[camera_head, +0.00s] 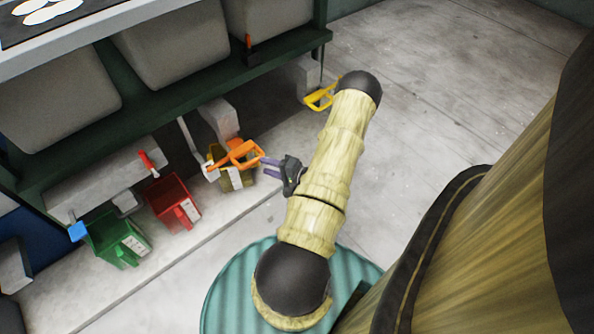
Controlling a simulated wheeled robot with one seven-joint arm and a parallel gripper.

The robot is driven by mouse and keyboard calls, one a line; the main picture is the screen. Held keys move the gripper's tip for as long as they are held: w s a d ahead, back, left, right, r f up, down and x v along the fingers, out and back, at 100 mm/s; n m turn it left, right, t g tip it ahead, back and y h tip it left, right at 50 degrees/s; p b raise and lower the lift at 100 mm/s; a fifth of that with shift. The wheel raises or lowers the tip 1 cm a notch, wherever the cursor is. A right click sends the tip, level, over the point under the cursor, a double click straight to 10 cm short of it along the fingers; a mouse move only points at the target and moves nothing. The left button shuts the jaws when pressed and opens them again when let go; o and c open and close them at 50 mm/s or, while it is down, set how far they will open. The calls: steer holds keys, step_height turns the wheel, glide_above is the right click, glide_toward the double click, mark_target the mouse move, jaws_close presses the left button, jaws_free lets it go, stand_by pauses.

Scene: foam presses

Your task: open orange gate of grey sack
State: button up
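An orange looped handle (236,155) sticks out from the lower front of the green rack, above a yellow bin (236,178). I take it as the orange gate; whether it is open or shut I cannot tell. My gripper (264,168) is just right of the handle, its two purple fingers apart and pointing left at it. They look close to the loop, but contact is not clear. Grey sacks (172,45) sit in a row in the rack above.
A red bin (172,202) and a green bin (118,240) stand on the floor to the left. A yellow handle (320,97) juts out at the rack's right end, close behind my arm. A teal ribbed round surface (235,300) lies below. The floor at upper right is clear.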

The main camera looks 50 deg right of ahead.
steer(key=p+v, duration=0.3)
steer(key=v, duration=0.7)
steer(key=shift+s, duration=0.35)
steer(key=shift+r, duration=0.1)
